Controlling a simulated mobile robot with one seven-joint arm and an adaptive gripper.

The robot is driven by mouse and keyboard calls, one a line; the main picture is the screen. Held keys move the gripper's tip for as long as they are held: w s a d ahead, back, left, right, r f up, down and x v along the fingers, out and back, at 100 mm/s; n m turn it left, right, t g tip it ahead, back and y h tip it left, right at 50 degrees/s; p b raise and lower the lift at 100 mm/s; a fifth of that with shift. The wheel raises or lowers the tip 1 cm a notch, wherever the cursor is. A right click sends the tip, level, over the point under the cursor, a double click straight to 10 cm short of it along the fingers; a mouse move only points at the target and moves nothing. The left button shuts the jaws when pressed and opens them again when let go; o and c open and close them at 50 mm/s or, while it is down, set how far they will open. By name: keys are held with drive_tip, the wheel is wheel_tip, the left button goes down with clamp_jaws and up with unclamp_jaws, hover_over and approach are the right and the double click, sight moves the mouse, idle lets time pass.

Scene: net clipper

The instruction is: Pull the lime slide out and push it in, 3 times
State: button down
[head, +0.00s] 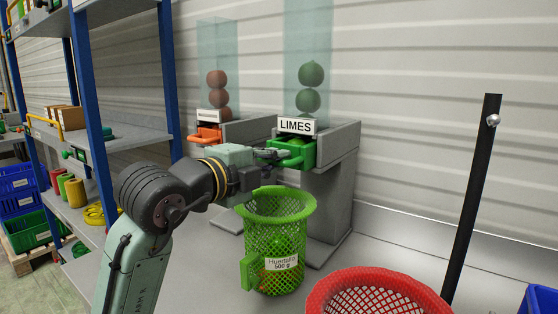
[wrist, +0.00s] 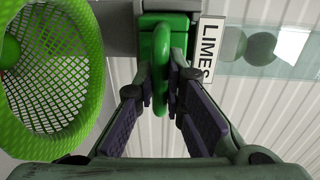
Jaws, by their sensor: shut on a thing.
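The lime slide (head: 304,153) is a green drawer below the white LIMES sign (head: 296,126) on a grey stand. Its green handle (wrist: 161,70) shows in the wrist view between my fingers. My gripper (head: 268,157) is shut on this handle; it also shows in the wrist view (wrist: 160,85). In the head view the slide sits in the front of the stand, and how far out it is I cannot tell exactly. Several green limes (head: 308,88) are stacked in the clear tube (head: 309,40) above it.
A green mesh basket (head: 276,222) with a label stands just below my gripper. A red mesh basket (head: 385,290) is at the front right. An orange slide (head: 207,136) with its own tube is to the left. A dark post (head: 472,200) stands at right, blue-framed shelves (head: 88,80) at left.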

drive_tip(key=v, duration=0.7)
drive_tip(key=shift+b, duration=0.45)
drive_tip(key=shift+w+a, duration=0.1)
drive_tip(key=shift+a, duration=0.05)
idle(0.4)
